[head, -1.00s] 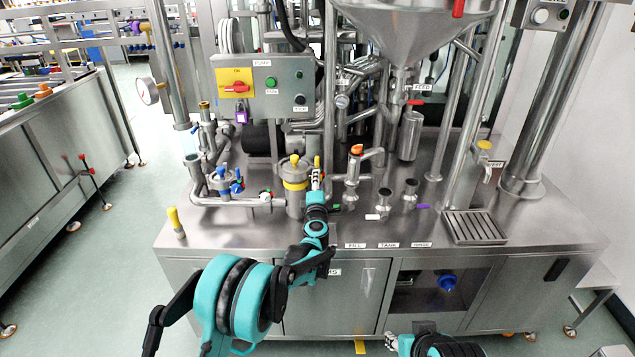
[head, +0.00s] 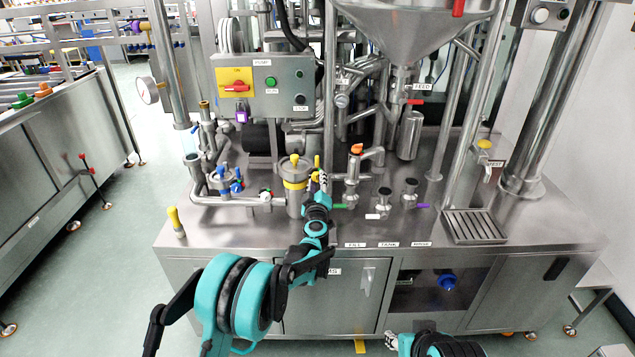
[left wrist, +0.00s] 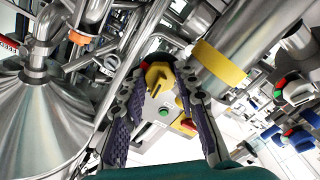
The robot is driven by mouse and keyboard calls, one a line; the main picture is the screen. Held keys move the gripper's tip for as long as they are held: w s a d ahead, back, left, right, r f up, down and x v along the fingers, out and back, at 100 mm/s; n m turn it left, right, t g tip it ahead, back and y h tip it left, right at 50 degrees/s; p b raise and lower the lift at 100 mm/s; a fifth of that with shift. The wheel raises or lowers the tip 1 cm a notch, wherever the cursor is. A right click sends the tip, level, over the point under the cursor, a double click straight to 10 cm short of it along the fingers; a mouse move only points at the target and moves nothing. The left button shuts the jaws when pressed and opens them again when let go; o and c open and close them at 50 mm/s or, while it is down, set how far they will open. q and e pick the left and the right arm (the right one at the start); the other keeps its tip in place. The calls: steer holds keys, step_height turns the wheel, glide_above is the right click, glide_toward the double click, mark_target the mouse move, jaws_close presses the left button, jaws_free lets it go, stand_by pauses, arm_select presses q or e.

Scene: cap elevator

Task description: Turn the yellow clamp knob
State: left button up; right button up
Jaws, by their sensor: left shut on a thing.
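The yellow clamp knob (left wrist: 158,76) sits between the fingertips of my left gripper (left wrist: 160,70) in the left wrist view. The fingers close on it from both sides. In the head view my left gripper (head: 318,182) is beside the steel canister with a yellow band (head: 295,184). A yellow upright part (head: 317,162) shows just above the fingers; the grip itself is mostly hidden there. The canister's yellow band (left wrist: 218,63) also shows in the wrist view. My right gripper (head: 391,341) shows only in part at the bottom edge, and its fingers are unclear.
Blue-handled valves (head: 228,180) stand left of the canister. An orange-topped valve (head: 356,150) and short open pipes stand to the right. The control box (head: 285,85) is behind, and the funnel (head: 415,25) hangs above.

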arm_select(q)
steer(key=m, duration=0.6)
steer(key=shift+f, duration=0.1)
stand_by(0.5)
steer(key=o, duration=1.2)
steer(key=shift+c, duration=0.2)
steer(key=s, duration=0.8)
steer(key=shift+a, duration=0.1)
